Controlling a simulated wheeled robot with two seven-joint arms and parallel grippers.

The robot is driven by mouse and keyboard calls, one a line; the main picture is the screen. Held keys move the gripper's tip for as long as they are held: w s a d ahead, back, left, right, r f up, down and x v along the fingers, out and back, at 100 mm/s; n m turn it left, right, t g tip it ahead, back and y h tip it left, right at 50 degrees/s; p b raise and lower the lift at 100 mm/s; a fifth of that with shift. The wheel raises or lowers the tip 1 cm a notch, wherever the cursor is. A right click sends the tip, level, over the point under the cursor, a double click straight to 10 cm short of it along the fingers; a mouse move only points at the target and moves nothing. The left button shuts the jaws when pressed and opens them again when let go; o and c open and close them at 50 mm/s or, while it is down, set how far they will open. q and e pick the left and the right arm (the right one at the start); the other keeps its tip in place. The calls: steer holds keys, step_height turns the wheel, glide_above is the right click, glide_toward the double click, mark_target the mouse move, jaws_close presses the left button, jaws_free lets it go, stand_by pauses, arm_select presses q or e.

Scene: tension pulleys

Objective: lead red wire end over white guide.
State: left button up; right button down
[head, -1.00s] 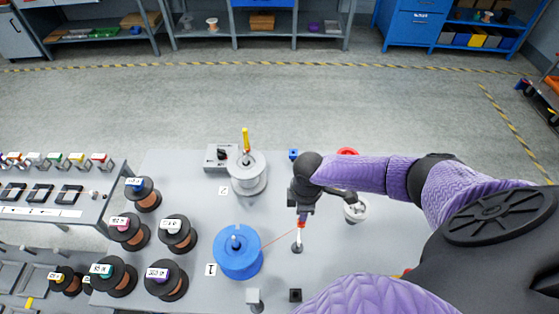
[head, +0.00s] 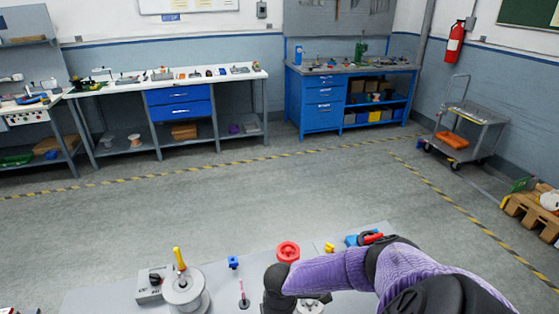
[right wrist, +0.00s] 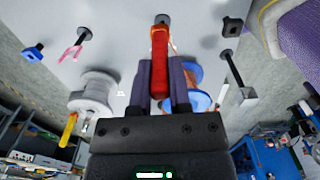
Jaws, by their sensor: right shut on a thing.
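In the right wrist view, my right gripper (right wrist: 160,85) is shut on the red wire end (right wrist: 159,60), which sticks out past the fingertips. A thin red-orange wire runs beside it toward the blue spool (right wrist: 195,76), partly hidden behind the fingers. Beyond the tip of the red end is a small post with a round grey base (right wrist: 162,19); it may be the white guide, but the red end covers most of it. In the head view my right gripper is cut off by the lower edge, and the white guide cannot be made out. My left gripper is not in view.
A pink forked guide (right wrist: 73,50) and a blue block (right wrist: 33,52) stand to the left in the wrist view. A white spool (head: 187,290) stands by a grey box (head: 151,287). A red round piece (head: 288,251) stands at the table's far side.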

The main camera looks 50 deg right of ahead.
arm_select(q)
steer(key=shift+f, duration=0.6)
arm_select(e)
steer(key=shift+f, duration=0.7)
step_height(320, 180, down, 8)
steer(key=b, duration=0.7)
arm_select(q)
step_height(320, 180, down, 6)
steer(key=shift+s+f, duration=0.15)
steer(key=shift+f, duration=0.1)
arm_select(e)
steer(key=shift+r, duration=0.1)
steer(key=shift+r+p, duration=0.35)
step_height(320, 180, up, 10)
steer(key=p, duration=1)
steer(key=shift+r, duration=0.15)
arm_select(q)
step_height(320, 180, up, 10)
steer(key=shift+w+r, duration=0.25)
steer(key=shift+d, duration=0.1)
